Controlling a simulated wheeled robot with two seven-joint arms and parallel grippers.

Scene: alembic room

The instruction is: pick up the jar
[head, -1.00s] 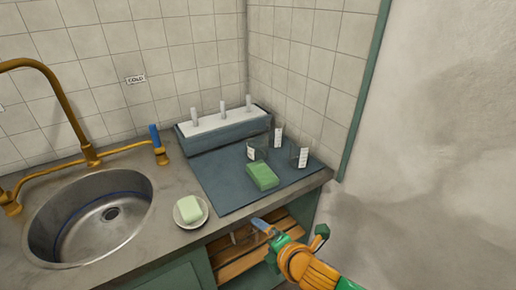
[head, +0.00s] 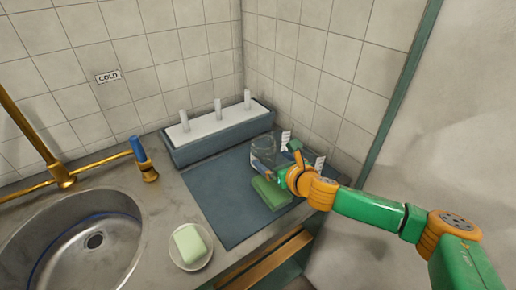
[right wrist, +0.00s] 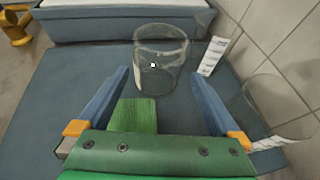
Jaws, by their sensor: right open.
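A clear glass jar (right wrist: 160,62) stands upright on the dark mat, straight ahead of my right gripper (right wrist: 158,76) in the right wrist view. The gripper is open and empty, its blue fingers to either side of the jar's near side. I cannot tell whether they touch it. In the head view the jar (head: 264,148) shows just beyond the gripper (head: 262,167), which partly covers it. Another clear jar (right wrist: 268,104) with a white label is to the right of the gripper. My left gripper is not in view.
A green sponge (head: 270,193) lies on the mat (head: 215,207) below the gripper. A white label (right wrist: 212,55) stands close right of the jar. A rack (head: 220,133) is behind, tiled wall at right. Soap dish (head: 190,263) and sink (head: 75,250) are left.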

